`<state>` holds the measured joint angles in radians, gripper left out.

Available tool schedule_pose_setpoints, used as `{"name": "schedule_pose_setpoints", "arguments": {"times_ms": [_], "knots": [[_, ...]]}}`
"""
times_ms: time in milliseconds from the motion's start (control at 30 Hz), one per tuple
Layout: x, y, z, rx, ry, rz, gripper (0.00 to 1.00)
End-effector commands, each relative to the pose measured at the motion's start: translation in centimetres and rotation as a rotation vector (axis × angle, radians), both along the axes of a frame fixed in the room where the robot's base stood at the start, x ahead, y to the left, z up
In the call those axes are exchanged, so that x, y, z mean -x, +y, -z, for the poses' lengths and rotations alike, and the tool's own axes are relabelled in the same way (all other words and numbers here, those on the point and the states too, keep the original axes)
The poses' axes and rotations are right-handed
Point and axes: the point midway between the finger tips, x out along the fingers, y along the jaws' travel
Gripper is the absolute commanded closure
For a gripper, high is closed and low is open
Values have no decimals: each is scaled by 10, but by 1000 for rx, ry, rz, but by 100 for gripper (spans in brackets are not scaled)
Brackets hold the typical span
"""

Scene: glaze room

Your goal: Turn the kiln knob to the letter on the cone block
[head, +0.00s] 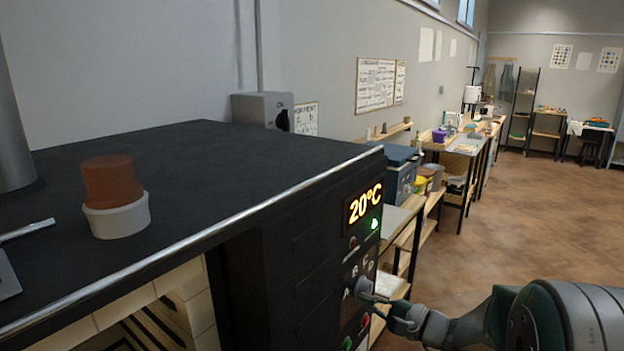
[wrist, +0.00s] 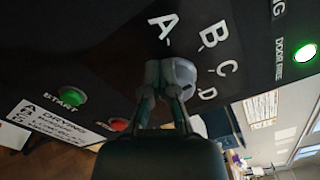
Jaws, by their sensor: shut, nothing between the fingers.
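The kiln's black front panel (head: 341,210) carries a knob (head: 364,286), with the letters A and B beside it in the head view. The wrist view shows the grey rounded knob (wrist: 182,72) with A, B, C and D around it. My gripper (head: 385,301) is at the knob, its fingers shut with nothing between them. In the wrist view the fingertips (wrist: 163,90) overlap the knob; I cannot tell if they touch it. The fingers hide part of the knob, and its setting is unclear. I make out no lettered cone block.
A red-brown piece on a white round base (head: 117,215) stands on the kiln top (head: 250,165). The display (head: 364,204) reads 20°C, above a lit green lamp (head: 374,224). A green START button (wrist: 72,97) and a red button (wrist: 118,124) sit near the knob. Floor is clear right.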

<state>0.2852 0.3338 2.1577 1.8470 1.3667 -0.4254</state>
Motion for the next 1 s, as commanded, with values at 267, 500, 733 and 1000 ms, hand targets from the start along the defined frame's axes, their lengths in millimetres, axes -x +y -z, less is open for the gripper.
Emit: {"name": "schedule_pose_setpoints", "arguments": {"times_ms": [267,500,733,1000], "knots": [[-1,-1,-4,1,0,3,100],[-3,-2,-10,1,-1,2,100],[-5,-4,-15,1,-1,2,100],[-9,-6,-20,1,0,2,100]]}}
